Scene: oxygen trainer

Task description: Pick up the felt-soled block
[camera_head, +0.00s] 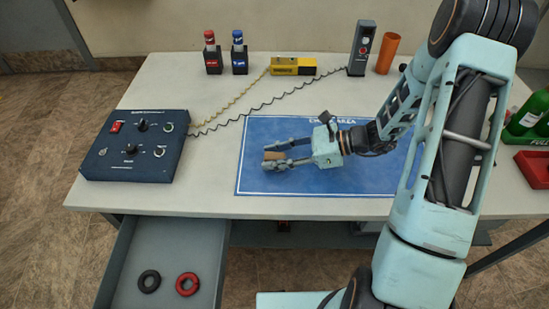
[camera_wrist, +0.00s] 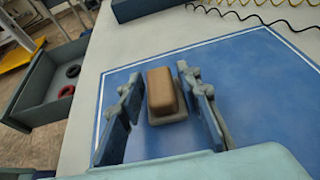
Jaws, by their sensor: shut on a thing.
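The felt-soled block (camera_wrist: 163,90) is a brown rounded block with a grey layer along its underside. It lies between the two fingers of my gripper (camera_wrist: 158,78) in the wrist view. In the head view the block (camera_head: 273,156) is a small brown patch between the fingers of my gripper (camera_head: 267,153), over the left part of the blue mat (camera_head: 330,184).
A dark blue control box (camera_head: 135,145) is at the table's left. Red (camera_head: 212,52) and blue (camera_head: 238,52) bottles, a yellow device (camera_head: 293,66), a grey meter (camera_head: 362,48) and an orange cup (camera_head: 387,52) line the back. An open drawer (camera_head: 165,250) holds two rings.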

